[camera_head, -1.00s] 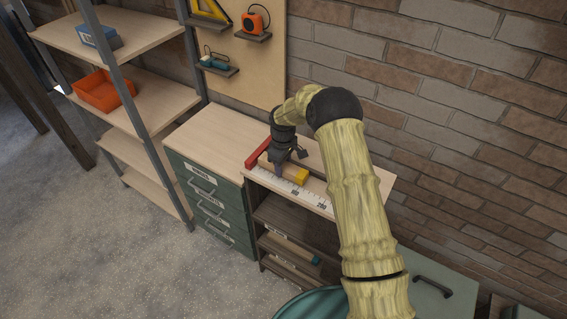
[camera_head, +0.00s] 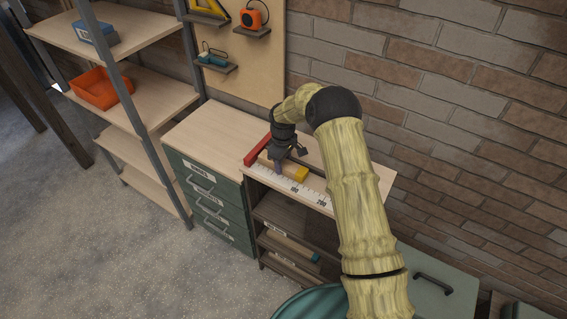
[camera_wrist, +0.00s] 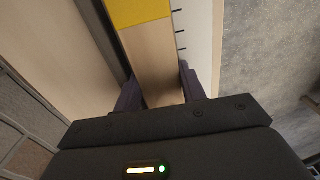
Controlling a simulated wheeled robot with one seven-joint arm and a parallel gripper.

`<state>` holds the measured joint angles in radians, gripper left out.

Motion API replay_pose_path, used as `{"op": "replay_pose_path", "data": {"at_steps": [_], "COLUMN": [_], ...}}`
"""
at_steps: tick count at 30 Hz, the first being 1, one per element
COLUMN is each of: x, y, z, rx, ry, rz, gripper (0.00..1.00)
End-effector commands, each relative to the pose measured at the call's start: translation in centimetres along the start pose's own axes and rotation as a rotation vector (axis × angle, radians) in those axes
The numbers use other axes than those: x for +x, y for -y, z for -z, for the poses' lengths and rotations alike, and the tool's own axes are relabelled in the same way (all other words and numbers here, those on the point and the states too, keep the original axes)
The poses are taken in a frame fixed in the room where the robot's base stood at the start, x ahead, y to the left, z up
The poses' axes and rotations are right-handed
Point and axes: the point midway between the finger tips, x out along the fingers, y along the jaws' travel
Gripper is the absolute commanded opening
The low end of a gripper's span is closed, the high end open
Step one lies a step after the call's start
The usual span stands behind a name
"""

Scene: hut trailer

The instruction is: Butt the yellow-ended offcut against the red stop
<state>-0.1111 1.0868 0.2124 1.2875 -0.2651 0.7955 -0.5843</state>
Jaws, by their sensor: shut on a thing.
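The yellow-ended offcut (camera_head: 270,162) is a pale wooden bar lying along the bench top. Its yellow end (camera_head: 299,174) points right, away from the red stop (camera_head: 257,151). The red stop is a red bar across the left end of the bench top. The offcut's plain end is close to the stop; I cannot tell whether they touch. My gripper (camera_head: 279,163) is over the offcut, shut on its plain part. In the wrist view, the fingers (camera_wrist: 160,92) stand either side of the wood (camera_wrist: 152,55), with the yellow end (camera_wrist: 138,11) beyond. The stop is not in that view.
A white ruler strip (camera_head: 308,195) runs along the bench's front edge, beside the offcut. A green drawer cabinet (camera_head: 205,190) with a bare wooden top stands to the left. A brick wall (camera_head: 440,100) is behind. Shelves with an orange bin (camera_head: 102,88) are further left.

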Motion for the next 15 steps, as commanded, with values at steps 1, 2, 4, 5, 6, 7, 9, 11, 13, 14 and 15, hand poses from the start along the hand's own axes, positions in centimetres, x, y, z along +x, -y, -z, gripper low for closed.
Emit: {"op": "replay_pose_path", "data": {"at_steps": [1, 2, 4, 5, 6, 7, 9, 11, 13, 14, 15], "x": [0.0, 0.0, 0.01, 0.01, 0.01, 0.01, 0.01, -0.02, -0.03, -0.03, -0.03], "y": [0.14, 0.22, 0.38, 0.41, 0.44, 0.44, 0.37, 0.28, 0.17, 0.13, 0.07], "z": [0.26, 0.38, 0.64, 0.73, 0.82, 0.88, 0.95, 0.88, 0.76, 0.72, 0.66], "rx": [-0.003, -0.005, -0.008, -0.009, -0.009, -0.01, -0.008, -0.006, -0.004, -0.003, -0.002], "ry": [-0.001, -0.001, -0.001, -0.001, -0.001, -0.001, -0.002, -0.001, -0.001, -0.001, -0.001], "rz": [0.0, 0.0, 0.0, 0.0, 0.0, 0.0, -0.001, -0.001, -0.001, -0.001, -0.001], "gripper": [0.15, 0.15, 0.15, 0.15, 0.15, 0.15, 0.15, 0.46, 0.6, 0.66, 0.66]}}
